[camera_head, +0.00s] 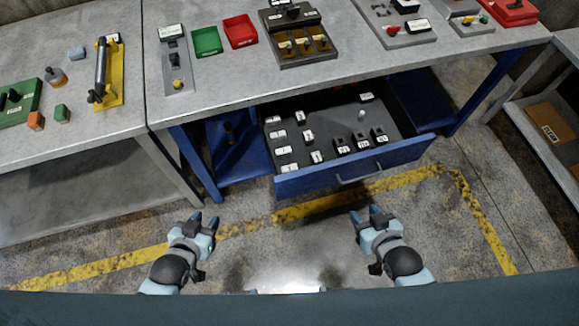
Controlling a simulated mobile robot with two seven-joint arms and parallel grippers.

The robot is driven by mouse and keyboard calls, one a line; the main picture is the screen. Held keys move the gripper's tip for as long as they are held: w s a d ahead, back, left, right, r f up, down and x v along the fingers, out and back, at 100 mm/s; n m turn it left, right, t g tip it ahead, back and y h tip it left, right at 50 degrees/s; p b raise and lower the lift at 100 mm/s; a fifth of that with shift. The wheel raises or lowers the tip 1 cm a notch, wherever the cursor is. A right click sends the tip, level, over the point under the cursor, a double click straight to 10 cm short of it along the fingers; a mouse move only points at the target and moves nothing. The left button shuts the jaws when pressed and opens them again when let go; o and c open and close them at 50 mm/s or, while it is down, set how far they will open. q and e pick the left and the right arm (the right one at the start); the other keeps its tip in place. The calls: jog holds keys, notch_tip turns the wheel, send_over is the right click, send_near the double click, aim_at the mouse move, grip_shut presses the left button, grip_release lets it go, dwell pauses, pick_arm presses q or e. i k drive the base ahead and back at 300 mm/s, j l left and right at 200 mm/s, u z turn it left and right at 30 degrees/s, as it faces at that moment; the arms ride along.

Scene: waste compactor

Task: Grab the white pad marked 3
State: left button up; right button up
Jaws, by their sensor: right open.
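Several small white pads (276,134) sit in an open blue drawer (350,168) under the workbench, on its dark inner tray. Their marks are too small to read, so I cannot tell which one is marked 3. My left gripper (204,219) is open and empty over the floor, in front and left of the drawer. My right gripper (366,213) is open and empty over the floor, just in front of the drawer face. Both are apart from the pads.
Dark blocks with white labels (361,141) stand at the drawer's right front. The grey benchtop (230,72) above holds green (206,41) and red (240,31) trays. A drawer handle (358,178) sticks out in front. The floor between my grippers is clear.

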aim_at(280, 135)
jog(key=i+j+u, duration=0.1)
jog(key=j, duration=0.25)
jog(key=i+j+u, duration=0.25)
jog(key=i+j, duration=0.2)
jog(key=j, duration=0.25)
